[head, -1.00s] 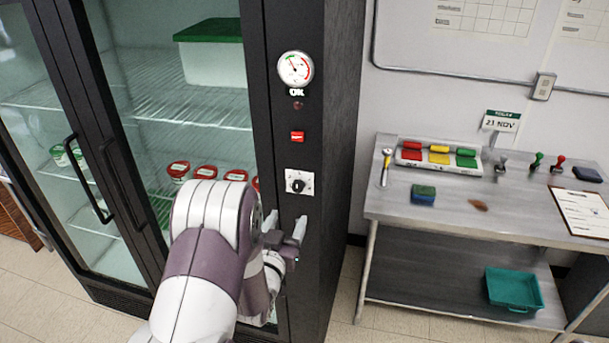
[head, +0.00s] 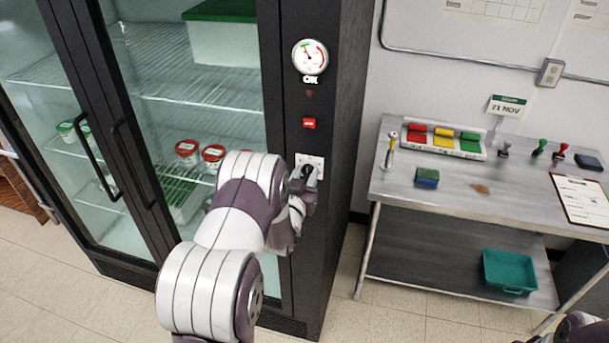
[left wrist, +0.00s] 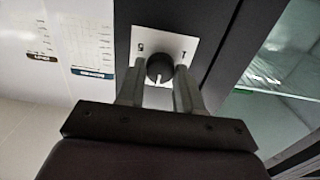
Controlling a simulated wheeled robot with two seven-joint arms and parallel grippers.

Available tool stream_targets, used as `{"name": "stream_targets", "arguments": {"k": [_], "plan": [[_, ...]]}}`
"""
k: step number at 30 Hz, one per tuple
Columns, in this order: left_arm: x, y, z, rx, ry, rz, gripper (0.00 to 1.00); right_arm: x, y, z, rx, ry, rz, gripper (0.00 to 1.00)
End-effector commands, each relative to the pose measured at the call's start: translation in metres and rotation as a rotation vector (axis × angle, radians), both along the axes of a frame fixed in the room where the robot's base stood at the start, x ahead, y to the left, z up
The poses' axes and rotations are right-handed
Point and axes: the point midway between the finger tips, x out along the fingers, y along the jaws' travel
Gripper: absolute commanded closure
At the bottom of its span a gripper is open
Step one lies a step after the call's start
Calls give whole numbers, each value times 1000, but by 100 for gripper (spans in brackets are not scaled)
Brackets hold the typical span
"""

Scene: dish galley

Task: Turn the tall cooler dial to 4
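The tall cooler (head: 345,120) stands at the left with a dark frame and glass doors. Its dial is a black knob on a white plate (head: 318,160), partly hidden by my left gripper (head: 303,180) in the head view. In the left wrist view the black knob (left wrist: 160,67) shows a pale pointer mark, with small characters on the plate beside it. The fingers of my left gripper (left wrist: 159,82) are apart, one on each side of the knob; I cannot tell whether they touch it. My right gripper is out of view.
A round gauge (head: 310,56) and a red switch (head: 309,123) sit above the dial. A steel table (head: 460,195) at the right holds coloured blocks, stamps and a clipboard (head: 583,200). A teal bin (head: 510,270) lies on its lower shelf. Floor shows between cooler and table.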

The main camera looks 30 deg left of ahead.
Motion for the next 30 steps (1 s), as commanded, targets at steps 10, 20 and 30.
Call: {"name": "stream_targets", "arguments": {"k": [10,20,30], "plan": [[0,2,0,16,0,4,95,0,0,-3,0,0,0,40],[0,1,-3,188,37,6,95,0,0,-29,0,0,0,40],[1,0,-4,498,109,6,95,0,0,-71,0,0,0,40]]}}
